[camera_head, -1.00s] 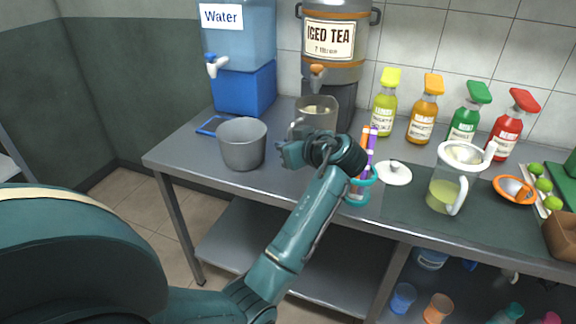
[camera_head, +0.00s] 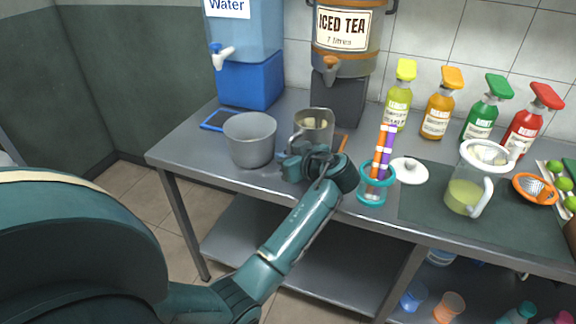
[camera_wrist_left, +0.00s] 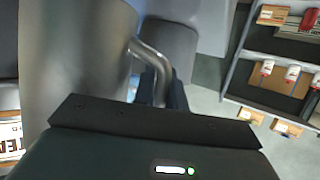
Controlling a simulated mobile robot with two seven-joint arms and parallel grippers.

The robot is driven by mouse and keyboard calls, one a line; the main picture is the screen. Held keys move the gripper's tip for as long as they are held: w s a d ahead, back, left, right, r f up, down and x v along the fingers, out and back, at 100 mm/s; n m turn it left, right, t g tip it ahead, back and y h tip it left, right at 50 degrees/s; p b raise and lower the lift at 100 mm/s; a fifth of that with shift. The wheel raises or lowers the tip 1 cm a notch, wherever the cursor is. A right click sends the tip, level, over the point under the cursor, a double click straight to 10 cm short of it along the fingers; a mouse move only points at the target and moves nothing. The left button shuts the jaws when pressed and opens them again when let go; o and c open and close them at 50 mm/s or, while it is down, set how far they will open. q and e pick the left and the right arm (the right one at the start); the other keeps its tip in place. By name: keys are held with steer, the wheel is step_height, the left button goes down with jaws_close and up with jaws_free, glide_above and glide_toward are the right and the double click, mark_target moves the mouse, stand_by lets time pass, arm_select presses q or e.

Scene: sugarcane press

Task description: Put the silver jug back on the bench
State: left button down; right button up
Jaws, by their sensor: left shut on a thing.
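The silver jug (camera_head: 314,122) is in front of the iced tea dispenser's dark base in the head view, upright, with something pale inside. My left gripper (camera_head: 298,162) is at its near side and hides its lower part. In the left wrist view the jug's shiny wall (camera_wrist_left: 80,60) fills the upper left, and the dark fingers (camera_wrist_left: 163,92) are shut on its curved handle. I cannot tell whether its bottom touches the grey bench (camera_head: 200,150). My right gripper is out of view.
A grey pot (camera_head: 250,140) stands just left of the jug. A teal holder with striped straws (camera_head: 377,183) is to the right, with a white lid (camera_head: 409,171) and a glass pitcher (camera_head: 470,182) beyond. The blue water dispenser (camera_head: 248,80) is behind.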

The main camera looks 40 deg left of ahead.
arm_select(q)
step_height(320, 180, down, 3)
steer(key=shift+r, duration=0.1)
steer(key=c, duration=1.4)
jaws_free()
steer(key=shift+c, duration=0.2)
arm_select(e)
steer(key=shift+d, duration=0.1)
